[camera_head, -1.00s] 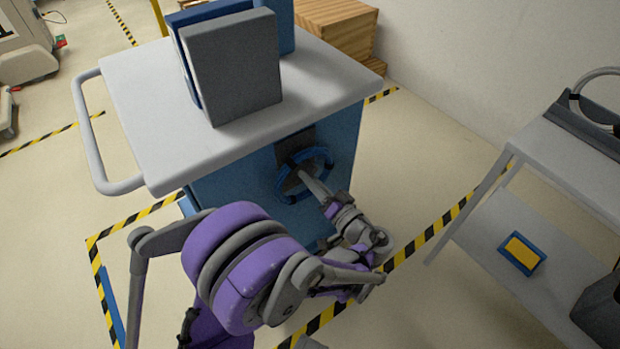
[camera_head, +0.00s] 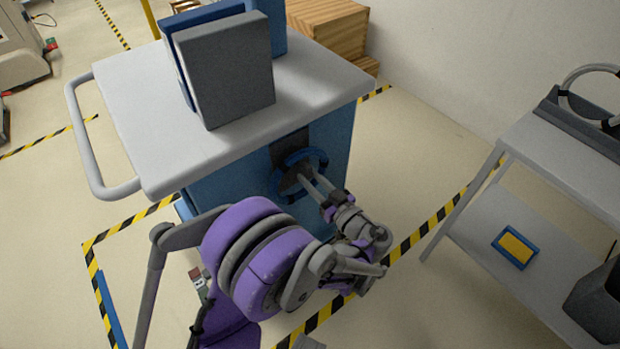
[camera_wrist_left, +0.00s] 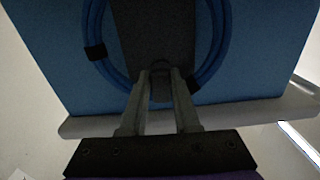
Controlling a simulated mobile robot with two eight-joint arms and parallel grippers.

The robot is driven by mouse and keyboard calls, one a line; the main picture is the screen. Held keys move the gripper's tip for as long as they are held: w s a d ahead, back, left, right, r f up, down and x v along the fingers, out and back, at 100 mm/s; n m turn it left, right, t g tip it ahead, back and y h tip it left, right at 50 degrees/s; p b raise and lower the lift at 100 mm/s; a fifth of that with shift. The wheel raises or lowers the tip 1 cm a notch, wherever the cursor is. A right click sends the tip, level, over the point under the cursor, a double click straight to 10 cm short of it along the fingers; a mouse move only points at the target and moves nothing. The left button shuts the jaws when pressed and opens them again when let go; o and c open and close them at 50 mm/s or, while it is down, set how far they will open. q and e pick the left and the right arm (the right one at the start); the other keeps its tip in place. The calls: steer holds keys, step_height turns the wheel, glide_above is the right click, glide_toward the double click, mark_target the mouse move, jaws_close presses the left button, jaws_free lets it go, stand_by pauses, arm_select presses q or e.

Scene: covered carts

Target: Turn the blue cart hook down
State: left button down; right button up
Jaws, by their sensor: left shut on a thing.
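The blue cart (camera_head: 225,205) has a light grey top and a dark backing plate (camera_head: 290,146) on its side panel. A blue coil (camera_head: 322,158) with dark bands hangs around the plate; it also shows in the left wrist view (camera_wrist_left: 221,45). My left gripper (camera_head: 303,178) reaches to the plate inside the coil. In the left wrist view its fingers (camera_wrist_left: 160,82) are shut on a small dark piece, the hook (camera_wrist_left: 161,88), low on the dark plate. The hook's full shape is hidden by the fingers. My right gripper is out of view.
A grey box (camera_head: 228,70) and blue binders stand on the cart top (camera_head: 310,85). A wooden crate (camera_head: 330,30) is behind. A grey shelf table (camera_head: 570,165) with a yellow-and-blue item (camera_head: 515,247) stands right. Striped tape marks the open floor.

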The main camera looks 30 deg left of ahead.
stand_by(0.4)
arm_select(q)
steer(key=c, duration=0.6)
jaws_free()
steer(key=shift+c, duration=0.2)
